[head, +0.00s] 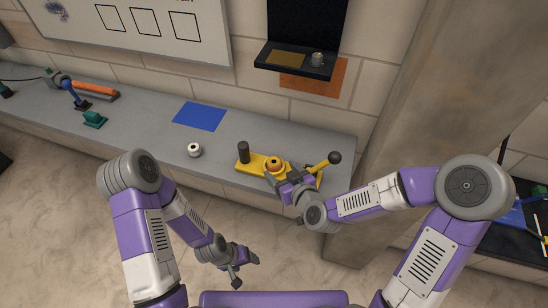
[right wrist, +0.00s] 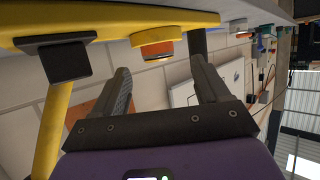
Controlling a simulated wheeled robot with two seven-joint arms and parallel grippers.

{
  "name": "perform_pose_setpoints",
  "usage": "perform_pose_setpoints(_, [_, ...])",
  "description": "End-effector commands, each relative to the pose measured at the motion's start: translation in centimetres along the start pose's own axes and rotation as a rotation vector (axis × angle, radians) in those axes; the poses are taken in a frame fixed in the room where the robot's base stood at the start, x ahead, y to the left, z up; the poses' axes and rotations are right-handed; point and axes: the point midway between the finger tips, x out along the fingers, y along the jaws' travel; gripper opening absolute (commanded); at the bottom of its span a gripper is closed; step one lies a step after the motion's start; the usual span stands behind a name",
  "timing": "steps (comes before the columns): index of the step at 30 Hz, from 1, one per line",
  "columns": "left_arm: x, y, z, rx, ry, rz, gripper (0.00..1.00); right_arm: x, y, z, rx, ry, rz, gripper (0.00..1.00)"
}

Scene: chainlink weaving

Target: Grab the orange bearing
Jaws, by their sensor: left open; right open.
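The orange bearing (head: 274,162) sits on a yellow fixture (head: 250,166) near the grey counter's right end. In the right wrist view the orange bearing (right wrist: 156,36) shows on the yellow fixture (right wrist: 120,16) at the top, roughly in line with the gap between my fingers. My right gripper (head: 282,178) is open beside the fixture, close to the bearing on its near side. In the right wrist view the right gripper (right wrist: 160,66) has nothing between its fingers, and the bearing is just beyond the tips. My left gripper (head: 246,268) is open and empty, low in front of the counter.
The fixture carries a dark upright cylinder (head: 243,151) at left and a yellow lever with a black knob (head: 335,157) at right. A white ring (head: 194,149) and a blue square (head: 200,116) lie on the counter (head: 150,125). A black shelf (head: 295,60) hangs above.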

Motion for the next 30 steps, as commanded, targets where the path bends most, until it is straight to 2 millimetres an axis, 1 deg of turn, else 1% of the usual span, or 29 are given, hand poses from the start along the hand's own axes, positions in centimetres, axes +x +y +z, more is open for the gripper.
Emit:
perform_pose_setpoints(3, [0.2, -0.1, 0.0, 0.000, 0.000, 0.000, 0.69, 2.0, 0.2, 0.0, 0.003, 0.001, -0.001, 0.75])
perform_pose_setpoints(6, [0.3, -0.1, 0.0, 0.000, 0.000, 0.000, 0.69, 3.1, 0.2, 0.1, 0.002, 0.000, -0.001, 0.75])
perform_pose_setpoints(10, [0.3, -0.1, 0.0, 0.000, 0.000, 0.000, 0.69, 3.7, 0.2, 0.0, 0.000, 0.000, -0.001, 0.75])
perform_pose_setpoints(16, [0.3, -0.1, 0.0, 0.000, 0.000, 0.000, 0.69, 3.7, 0.2, 0.0, 0.000, 0.000, -0.001, 0.75])
perform_pose_setpoints(17, [0.3, -0.1, 0.0, 0.000, 0.000, 0.000, 0.69, 3.7, 0.2, 0.0, 0.000, 0.000, -0.001, 0.73])
perform_pose_setpoints(27, [0.3, -0.1, 0.0, 0.000, 0.000, 0.000, 0.69, 3.7, 0.2, 0.0, 0.000, 0.000, 0.000, 0.21])
perform_pose_setpoints(29, [0.3, -0.1, 0.0, 0.000, 0.000, 0.000, 0.69, 3.7, 0.2, 0.0, 0.000, 0.000, 0.000, 0.12])
perform_pose_setpoints(30, [0.3, -0.1, 0.0, 0.000, 0.000, 0.000, 0.69, 3.7, 0.2, -0.1, -0.001, 0.001, 0.000, 0.11])
